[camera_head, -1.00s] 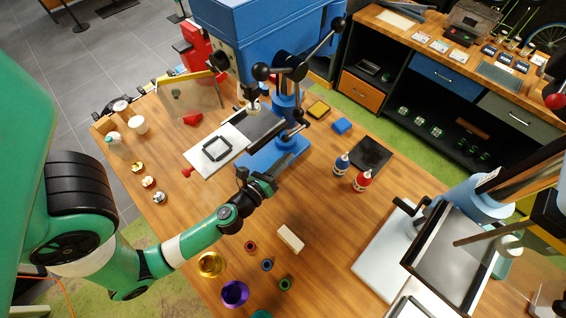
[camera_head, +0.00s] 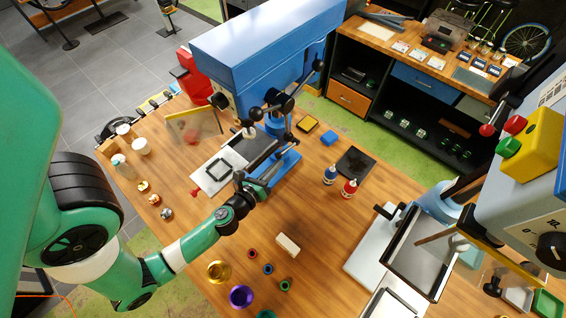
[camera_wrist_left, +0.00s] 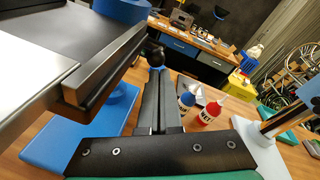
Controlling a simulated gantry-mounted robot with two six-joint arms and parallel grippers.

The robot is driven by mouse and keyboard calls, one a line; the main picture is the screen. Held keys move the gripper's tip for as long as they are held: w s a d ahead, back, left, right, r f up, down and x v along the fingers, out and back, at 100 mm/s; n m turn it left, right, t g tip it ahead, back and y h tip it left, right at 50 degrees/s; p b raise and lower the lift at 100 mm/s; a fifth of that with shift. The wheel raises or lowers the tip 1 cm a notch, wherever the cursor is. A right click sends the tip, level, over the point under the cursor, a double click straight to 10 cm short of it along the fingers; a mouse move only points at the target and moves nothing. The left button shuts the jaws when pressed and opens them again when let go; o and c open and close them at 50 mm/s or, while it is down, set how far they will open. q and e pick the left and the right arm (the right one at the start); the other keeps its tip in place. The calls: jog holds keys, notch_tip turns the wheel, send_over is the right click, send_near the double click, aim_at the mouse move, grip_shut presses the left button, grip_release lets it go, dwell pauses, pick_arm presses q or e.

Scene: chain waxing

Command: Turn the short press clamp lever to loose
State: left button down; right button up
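The blue drill press (camera_head: 262,48) stands at the back of the wooden table, with black ball-ended handles (camera_head: 285,103) on its side. A small dark lever (camera_head: 289,136) shows beside its column, above the blue base. My left gripper (camera_head: 240,178) is at the near edge of the press table. In the left wrist view its dark fingers (camera_wrist_left: 158,88) lie close together and look shut, with nothing visibly held. A black ball knob (camera_wrist_left: 152,54) shows just beyond their tips; contact cannot be told. My right gripper is not in view.
The grey press table (camera_wrist_left: 75,40) is close on the left of the fingers. A blue bottle (camera_head: 330,175) and a red bottle (camera_head: 349,189) stand to the right. A white block (camera_head: 288,244) and several small rings lie in front. A second press stands at right.

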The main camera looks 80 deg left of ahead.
pick_arm(q)
jog(key=r, duration=0.1)
jog(key=r+p, duration=0.2)
jog(key=shift+w+a, duration=0.2)
jog(key=shift+w, duration=0.05)
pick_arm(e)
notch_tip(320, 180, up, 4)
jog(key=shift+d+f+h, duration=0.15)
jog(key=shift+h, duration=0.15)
pick_arm(q)
jog(key=shift+f, duration=0.15)
pick_arm(e)
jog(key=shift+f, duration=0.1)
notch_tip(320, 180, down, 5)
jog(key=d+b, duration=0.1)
jog(key=b, duration=0.4)
pick_arm(q)
jog(key=w+d+p+v, duration=0.1)
jog(key=p+v, duration=0.6)
jog(key=v, duration=0.4)
jog(key=shift+s+d+f, duration=0.2)
jog(key=shift+d+f, duration=0.05)
jog(key=shift+d, duration=0.05)
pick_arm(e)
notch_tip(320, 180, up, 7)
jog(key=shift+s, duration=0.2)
